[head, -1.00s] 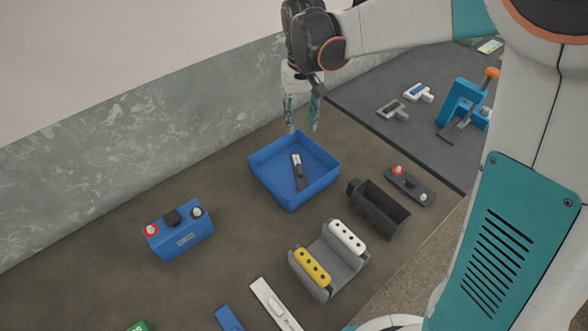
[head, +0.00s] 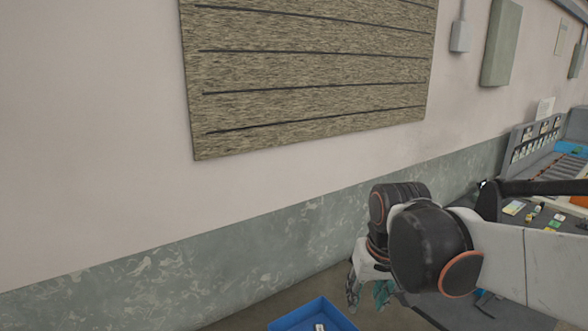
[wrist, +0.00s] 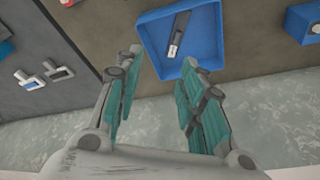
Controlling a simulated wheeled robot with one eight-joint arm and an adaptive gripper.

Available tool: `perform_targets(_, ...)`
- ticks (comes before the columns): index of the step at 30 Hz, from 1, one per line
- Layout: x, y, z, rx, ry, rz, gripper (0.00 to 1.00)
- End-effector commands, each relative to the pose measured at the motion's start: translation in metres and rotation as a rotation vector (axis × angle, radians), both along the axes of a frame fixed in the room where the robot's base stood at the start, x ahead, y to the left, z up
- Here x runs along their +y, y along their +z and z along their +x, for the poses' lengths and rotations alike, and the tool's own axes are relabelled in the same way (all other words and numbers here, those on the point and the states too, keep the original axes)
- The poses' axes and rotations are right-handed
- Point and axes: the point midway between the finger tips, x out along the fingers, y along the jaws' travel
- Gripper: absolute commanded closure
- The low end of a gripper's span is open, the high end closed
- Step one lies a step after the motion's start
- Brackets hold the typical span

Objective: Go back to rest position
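My gripper (head: 369,291) is at the lower right of the head view, beside and above the blue tray (head: 292,321), of which only the back part shows at the bottom edge. In the wrist view my gripper (wrist: 157,75) has its teal fingers spread apart with nothing between them. The blue tray (wrist: 150,52) lies beyond the fingertips there. A dark, pen-like thing with a light end (wrist: 178,38) lies in the tray, clear of the fingers.
A blue box (wrist: 302,22) is at the right of the wrist view. Grey and white small parts (wrist: 57,71) lie on the dark surface at left. A slatted panel (head: 310,65) hangs on the wall. A bench with racks (head: 545,165) stands far right.

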Motion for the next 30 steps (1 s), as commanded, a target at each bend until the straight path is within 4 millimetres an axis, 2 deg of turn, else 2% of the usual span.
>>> perform_targets(1, -0.006, 0.003, -0.013, -0.026, -0.006, 0.001, 0.64)
perform_targets(7, -0.025, 0.010, -0.054, -0.131, -0.018, 0.002, 0.64)
perform_targets(15, -0.046, 0.003, -0.102, -0.269, -0.036, -0.005, 0.64)
perform_targets(21, -0.053, -0.004, -0.120, -0.333, -0.044, -0.011, 0.64)
perform_targets(30, -0.055, -0.006, -0.124, -0.350, -0.046, -0.014, 0.64)
